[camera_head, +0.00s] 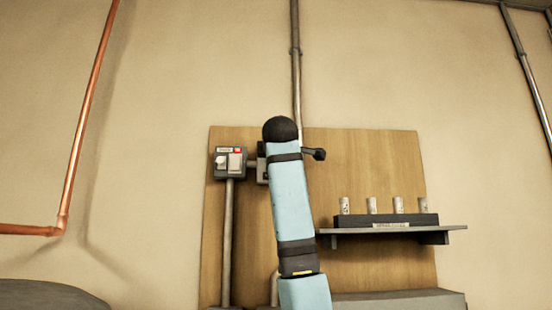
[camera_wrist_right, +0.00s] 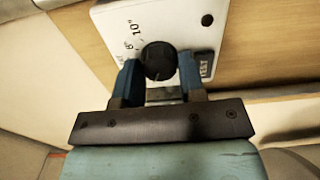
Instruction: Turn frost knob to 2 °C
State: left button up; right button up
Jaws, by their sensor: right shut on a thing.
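In the right wrist view a round dark knob (camera_wrist_right: 158,60) sits on a white panel (camera_wrist_right: 112,18) with printed marks, among them what reads as 6° and 10°. My right gripper (camera_wrist_right: 159,72) is shut on the knob, with one blue finger on each side of it. The knob's pointer and exact setting cannot be made out. In the head view my right arm stands in front of the wooden board and hides the knob and the gripper. My left gripper is in neither view.
A wooden board (camera_head: 380,160) is on the wall. A switch box (camera_head: 229,163) is at its left. A shelf (camera_head: 350,231) with several small white cylinders is at its right. A copper pipe (camera_head: 85,120) runs at far left.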

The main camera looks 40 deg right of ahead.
jog(key=o, duration=0.9)
jog(key=shift+a, duration=0.1)
jog(key=b+v, duration=0.4)
jog(key=v, duration=0.9)
jog(key=shift+s+a, duration=0.2)
jog(key=shift+s, duration=0.1)
